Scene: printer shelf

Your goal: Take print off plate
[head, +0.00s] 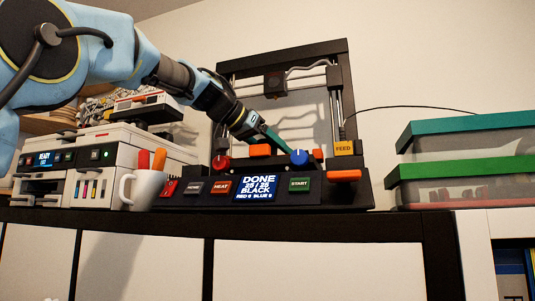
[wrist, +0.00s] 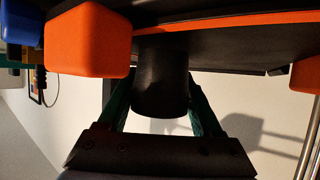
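The printer (head: 345,95) stands on the shelf, and its screen (head: 258,187) reads DONE, 25/25, BLACK. My gripper (head: 280,142) reaches down from the upper left over the printer's bed, its green fingers just behind the blue knob (head: 299,157). In the wrist view, the black cylindrical print (wrist: 160,85) stands against the dark plate (wrist: 225,40) with an orange edge. The green fingers of my gripper (wrist: 162,95) lie on either side of the print, close to its walls. I cannot tell whether they press on it. The print is not discernible in the head view.
A white printer (head: 100,155) and a white mug (head: 143,188) with orange-handled items stand to the left. Stacked clear boxes (head: 465,180) with green lids stand to the right. An orange block (wrist: 88,40) sits close beside the print in the wrist view.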

